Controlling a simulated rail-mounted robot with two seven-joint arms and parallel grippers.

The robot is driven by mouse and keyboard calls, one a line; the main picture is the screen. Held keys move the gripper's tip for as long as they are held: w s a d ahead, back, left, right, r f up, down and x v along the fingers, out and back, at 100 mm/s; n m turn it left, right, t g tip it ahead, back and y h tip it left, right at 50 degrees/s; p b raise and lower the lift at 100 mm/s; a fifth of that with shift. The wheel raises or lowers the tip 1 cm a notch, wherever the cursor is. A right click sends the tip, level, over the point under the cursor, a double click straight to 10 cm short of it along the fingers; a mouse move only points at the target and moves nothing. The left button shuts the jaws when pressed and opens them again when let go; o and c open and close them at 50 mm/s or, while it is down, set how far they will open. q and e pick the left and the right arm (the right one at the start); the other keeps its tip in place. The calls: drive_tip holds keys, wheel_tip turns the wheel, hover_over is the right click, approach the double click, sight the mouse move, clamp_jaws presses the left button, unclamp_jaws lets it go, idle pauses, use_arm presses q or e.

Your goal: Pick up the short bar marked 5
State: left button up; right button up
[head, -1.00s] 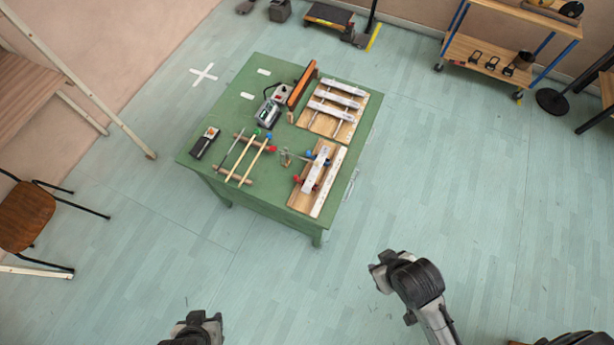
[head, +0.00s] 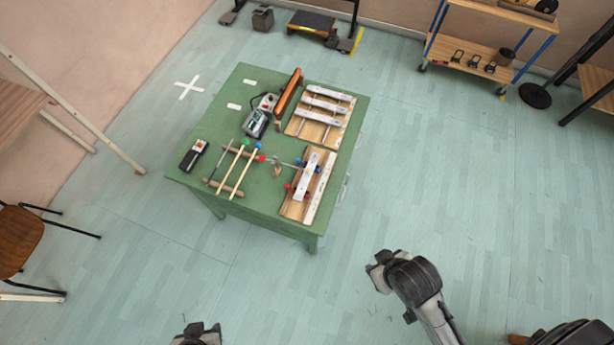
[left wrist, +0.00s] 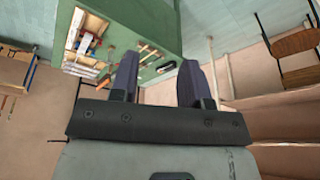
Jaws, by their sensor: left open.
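Several short pale bars (head: 324,105) lie across a wooden rack at the table's back right. Another pale bar (head: 308,177) sits on a wooden stand at the front right, beside a long white strip (head: 320,189). Marks on the bars are too small to read, so I cannot tell which is marked 5. My left gripper shows at the bottom edge of the head view (head: 197,334), well short of the table. In the left wrist view its two fingers (left wrist: 159,72) are apart with nothing between them.
The green table (head: 262,198) also holds mallets (head: 245,172), a black device (head: 194,154), a grey box meter (head: 256,124) and an orange-brown bar (head: 288,92). A chair (head: 18,238) stands left and a shelf cart (head: 470,58) at the back right. Floor around the table is clear.

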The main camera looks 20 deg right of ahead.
idle(0.3)
use_arm(q)
drive_tip(key=o, duration=0.5)
drive_tip(key=shift+d, duration=0.2)
drive_tip(key=shift+w+d, duration=0.1)
drive_tip(key=shift+w, duration=0.05)
